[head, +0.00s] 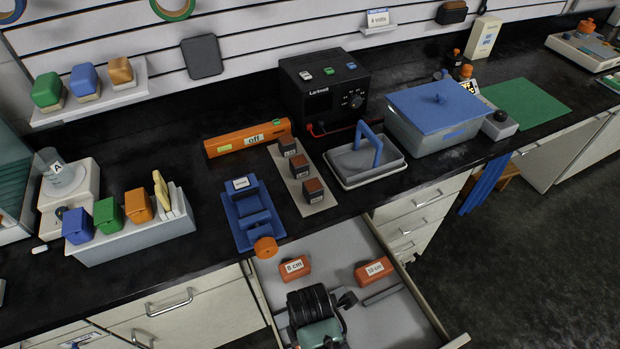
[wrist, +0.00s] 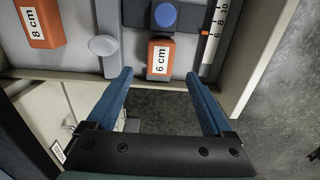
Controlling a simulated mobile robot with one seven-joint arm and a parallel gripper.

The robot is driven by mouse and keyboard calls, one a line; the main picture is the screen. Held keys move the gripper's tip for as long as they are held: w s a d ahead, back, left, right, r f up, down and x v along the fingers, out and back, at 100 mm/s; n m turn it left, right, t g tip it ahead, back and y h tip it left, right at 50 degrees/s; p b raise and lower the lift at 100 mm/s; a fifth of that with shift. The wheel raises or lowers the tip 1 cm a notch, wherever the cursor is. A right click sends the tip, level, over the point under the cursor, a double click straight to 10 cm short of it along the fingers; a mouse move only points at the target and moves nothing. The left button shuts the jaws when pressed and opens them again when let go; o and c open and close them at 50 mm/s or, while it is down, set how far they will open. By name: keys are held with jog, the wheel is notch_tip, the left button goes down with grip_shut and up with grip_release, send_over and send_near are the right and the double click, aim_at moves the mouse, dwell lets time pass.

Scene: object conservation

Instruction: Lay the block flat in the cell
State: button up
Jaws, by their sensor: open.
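Orange blocks with white labels lie in the open grey drawer (head: 340,247). One reads 8 cm (head: 293,268) and another appears to read 10 cm (head: 374,270). In the wrist view the 8 cm block (wrist: 39,22) is at the upper left. A 6 cm orange block (wrist: 160,57) is just beyond my fingertips, near the middle. My gripper (wrist: 159,76) is open, with blue fingers spread apart and nothing held. In the head view my wrist hides part of the drawer, and the fingers are hard to make out. I cannot tell which compartment is the cell.
A blue disc (wrist: 165,15), a grey disc (wrist: 103,45) and a numbered scale (wrist: 214,28) are close to the 6 cm block. A blue fixture (head: 245,198) stands on the black bench behind the drawer. Drawer walls surround the blocks; open floor (head: 545,235) is to the right.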

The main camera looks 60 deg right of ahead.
jog(key=shift+r, duration=2.1)
jog(key=w+d+r+m+t+h, duration=0.3)
jog(key=w+r+t, duration=0.5)
jog(key=w+r, duration=1.25)
jog(key=w+a+r+m+t+h, duration=0.1)
jog(key=w+a+r+t, duration=0.2)
jog(key=r, duration=0.4)
jog(key=w+a+r+m+t, duration=0.2)
jog(key=w+r, duration=0.1)
jog(key=r, duration=0.4)
jog(key=s+a+r+m+t+y, duration=0.15)
jog(key=a+r+t, duration=0.3)
jog(key=r, duration=0.75)
jog(key=a+r+m+t+h, duration=0.15)
jog(key=a+r+t, duration=0.3)
jog(key=r, duration=0.65)
jog(key=s+a+r+m+t+y, duration=0.1)
jog(key=s+a+r+t+y, duration=0.1)
jog(key=s+r, duration=0.3)
jog(key=s+a+r+m+t+y, duration=0.1)
jog(key=s+a+r+t+y, duration=0.1)
jog(key=s+a+r, duration=0.3)
notch_tip(320, 180, up, 4)
jog(key=shift+s+r+m+t, duration=0.1)
jog(key=shift+s+m+t, duration=0.15)
jog(key=shift+t, duration=0.45)
